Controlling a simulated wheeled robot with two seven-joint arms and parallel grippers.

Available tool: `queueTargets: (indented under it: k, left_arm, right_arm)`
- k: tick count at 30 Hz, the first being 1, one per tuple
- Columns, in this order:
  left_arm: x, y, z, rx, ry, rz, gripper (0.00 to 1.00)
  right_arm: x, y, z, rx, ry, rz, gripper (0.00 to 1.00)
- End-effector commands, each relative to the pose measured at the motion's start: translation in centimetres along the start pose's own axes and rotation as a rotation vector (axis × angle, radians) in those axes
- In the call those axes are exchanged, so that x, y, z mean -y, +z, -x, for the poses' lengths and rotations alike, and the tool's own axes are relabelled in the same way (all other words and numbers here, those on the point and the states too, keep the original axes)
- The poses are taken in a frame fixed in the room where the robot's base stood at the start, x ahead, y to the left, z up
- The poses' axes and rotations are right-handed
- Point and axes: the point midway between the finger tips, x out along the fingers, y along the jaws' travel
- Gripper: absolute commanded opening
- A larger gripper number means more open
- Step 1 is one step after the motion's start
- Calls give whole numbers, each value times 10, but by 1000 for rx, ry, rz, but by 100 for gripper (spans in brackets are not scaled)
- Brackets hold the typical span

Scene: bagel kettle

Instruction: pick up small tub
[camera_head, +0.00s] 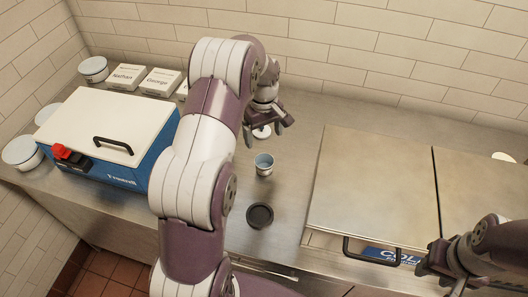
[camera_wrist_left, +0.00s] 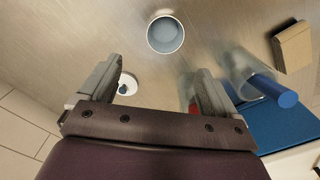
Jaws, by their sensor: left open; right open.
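A small tub (camera_head: 264,164), light outside and blue-grey inside, stands upright and open on the steel counter. It also shows from above in the left wrist view (camera_wrist_left: 165,34), ahead of the fingers. My left gripper (camera_head: 268,124) is open and empty, behind the tub and apart from it. In the left wrist view its two fingers (camera_wrist_left: 157,80) are spread, with nothing held between them. My right gripper (camera_head: 436,268) is open at the lower right, far from the tub, near the steel lid's front edge.
A white disc with a knob (camera_head: 262,133) lies below my left gripper. A dark round lid (camera_head: 260,215) lies in front of the tub. A blue and white box (camera_head: 95,130) stands left; steel lids (camera_head: 370,185) cover the right. Several white tubs line the left.

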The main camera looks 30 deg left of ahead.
Motion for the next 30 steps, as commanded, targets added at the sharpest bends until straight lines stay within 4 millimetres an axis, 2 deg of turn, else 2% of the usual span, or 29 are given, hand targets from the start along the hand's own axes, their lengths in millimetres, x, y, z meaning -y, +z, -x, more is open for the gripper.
queueTargets:
  k: [6, 11, 14, 16, 18, 21, 27, 29, 30]
  left_arm:
    - [0, 0, -47, 4, -4, 9, 91]
    - [0, 0, -67, 2, -2, 7, 91]
    - [1, 2, -81, 4, -4, 7, 91]
    - [2, 3, -94, 4, -4, 6, 91]
    - [1, 2, -108, 2, -2, 6, 91]
    - [1, 2, -118, 0, 0, 6, 91]
    - [0, 2, -120, -1, 1, 5, 91]
    - [0, 2, -120, -1, 1, 5, 72]
    - [0, 2, -120, -1, 1, 5, 59]
  right_arm:
    - [0, -1, 16, 1, 0, 0, 43]
    - [0, -2, 21, 0, 0, 0, 43]
    - [0, -4, 34, 0, 0, 0, 43]
    - [0, -5, 43, 0, 0, 0, 43]
    - [0, -5, 43, 0, 0, 0, 43]
    - [0, -5, 44, 0, 0, 0, 43]
    - [0, -5, 42, 0, 0, 0, 43]
    - [0, -5, 42, 0, 0, 0, 43]
    - [0, -5, 42, 0, 0, 0, 43]
